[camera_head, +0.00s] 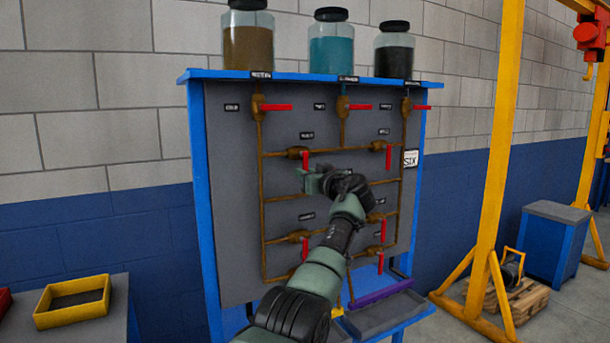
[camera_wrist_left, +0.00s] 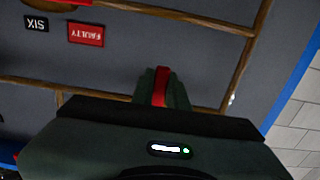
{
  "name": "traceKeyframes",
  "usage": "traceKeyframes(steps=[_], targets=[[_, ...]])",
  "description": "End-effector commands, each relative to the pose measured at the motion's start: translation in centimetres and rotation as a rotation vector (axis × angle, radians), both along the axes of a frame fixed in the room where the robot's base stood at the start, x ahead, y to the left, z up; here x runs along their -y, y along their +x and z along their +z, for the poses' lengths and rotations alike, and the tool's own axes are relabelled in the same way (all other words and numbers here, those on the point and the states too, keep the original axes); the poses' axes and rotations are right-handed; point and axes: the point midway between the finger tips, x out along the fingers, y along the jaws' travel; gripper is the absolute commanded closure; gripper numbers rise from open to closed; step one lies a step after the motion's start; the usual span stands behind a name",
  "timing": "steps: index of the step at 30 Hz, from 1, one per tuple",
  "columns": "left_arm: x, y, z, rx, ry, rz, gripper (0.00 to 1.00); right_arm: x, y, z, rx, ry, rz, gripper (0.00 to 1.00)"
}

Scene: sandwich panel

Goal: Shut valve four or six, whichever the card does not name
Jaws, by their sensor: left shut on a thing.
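In the head view, a white card (camera_head: 411,159) at the right edge of the panel reads SIX. My left gripper (camera_head: 310,181) is at the left-middle of the panel, near the left pipe column. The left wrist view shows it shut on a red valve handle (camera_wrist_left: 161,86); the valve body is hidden. A black SIX label (camera_wrist_left: 36,24) and a red FAULTY tag (camera_wrist_left: 86,34) appear upside down there, apart from the fingers. Other red-handled valves show, including an upper-left valve (camera_head: 297,153) and a lower-left one (camera_head: 299,237). Their labels are too small to read. My right gripper is out of view.
The grey panel (camera_head: 228,210) has a blue frame and copper-coloured pipes. Three jars stand on its top, including a teal one (camera_head: 331,48). A grey ledge (camera_head: 385,313) juts out below. A yellow tray (camera_head: 72,301) is at left and a yellow gantry post (camera_head: 493,170) at right.

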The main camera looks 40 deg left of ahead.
Motion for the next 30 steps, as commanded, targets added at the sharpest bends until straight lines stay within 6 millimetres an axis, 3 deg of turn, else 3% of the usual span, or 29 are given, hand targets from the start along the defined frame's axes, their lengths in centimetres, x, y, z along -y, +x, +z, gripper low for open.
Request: traceKeyframes(steps=[2,3,5,6,22,30], targets=[[0.1,0.1,-0.2,0.001,-0.007,-0.002,1.00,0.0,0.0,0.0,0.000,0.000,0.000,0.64],[0.1,0.1,-0.2,0.002,-0.006,-0.002,0.82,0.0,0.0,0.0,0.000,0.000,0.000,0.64],[0.1,0.1,-0.2,0.002,-0.006,-0.002,0.66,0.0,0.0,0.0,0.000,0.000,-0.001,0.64],[0.1,0.1,-0.2,0.002,-0.006,-0.002,0.64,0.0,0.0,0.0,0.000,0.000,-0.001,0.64],[0.0,-0.1,0.0,-0.016,0.006,-0.001,0.64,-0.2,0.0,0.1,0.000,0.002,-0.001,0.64],[-0.2,-1.1,0.2,-0.204,0.083,-0.001,0.64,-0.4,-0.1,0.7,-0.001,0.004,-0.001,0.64]])
